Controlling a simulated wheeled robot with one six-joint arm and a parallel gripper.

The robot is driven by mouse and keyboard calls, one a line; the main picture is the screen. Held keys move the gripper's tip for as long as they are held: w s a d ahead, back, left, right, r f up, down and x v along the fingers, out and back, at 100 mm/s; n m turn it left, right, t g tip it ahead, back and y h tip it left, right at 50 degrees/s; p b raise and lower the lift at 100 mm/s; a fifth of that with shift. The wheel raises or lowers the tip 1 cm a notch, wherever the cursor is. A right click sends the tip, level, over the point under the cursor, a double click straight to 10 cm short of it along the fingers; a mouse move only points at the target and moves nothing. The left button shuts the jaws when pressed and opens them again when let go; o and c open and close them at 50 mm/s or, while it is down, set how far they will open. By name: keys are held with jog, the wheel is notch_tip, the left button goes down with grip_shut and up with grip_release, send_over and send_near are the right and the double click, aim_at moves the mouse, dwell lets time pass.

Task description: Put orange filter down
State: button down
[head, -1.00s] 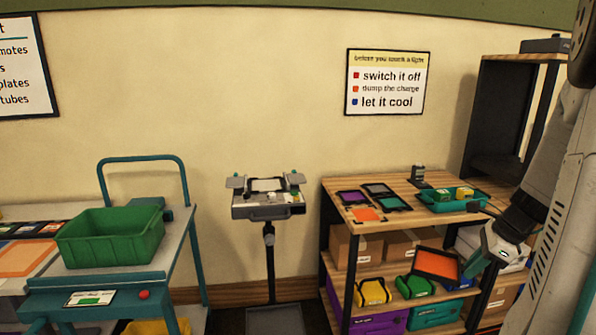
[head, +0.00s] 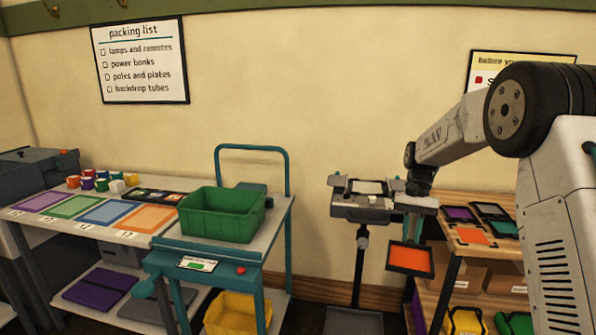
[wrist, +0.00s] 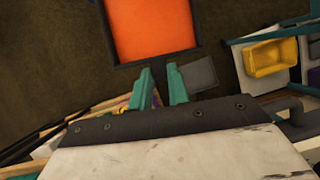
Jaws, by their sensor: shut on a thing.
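The orange filter (head: 410,259), an orange sheet in a dark frame, hangs below my gripper (head: 413,226) in the head view. It is in the air, left of the wooden shelf (head: 450,215) and in front of the grey stand (head: 362,210). In the wrist view the filter (wrist: 150,28) shows large at the top, cut off by the picture edge. The teal fingers of my gripper (wrist: 160,88) are shut on its near edge.
A green crate (head: 222,214) sits on the teal-framed cart. Left of it lie coloured mats, including an orange mat (head: 147,218), with several small pots behind. The shelf top holds several flat filters, one of them orange (head: 472,236).

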jog(key=a+f+n, duration=0.1)
jog(key=a+f, duration=0.1)
jog(key=a, duration=0.4)
jog(key=s+f+n+h, duration=0.1)
jog(key=s+f, duration=0.3)
jog(key=f, duration=0.4)
jog(key=s+f+n, duration=0.2)
jog(key=s+f, duration=0.2)
jog(key=f, duration=0.5)
jog(key=shift+a+f+n+h, duration=0.15)
jog(key=shift+n+h, duration=0.15)
jog(key=shift+h, duration=0.1)
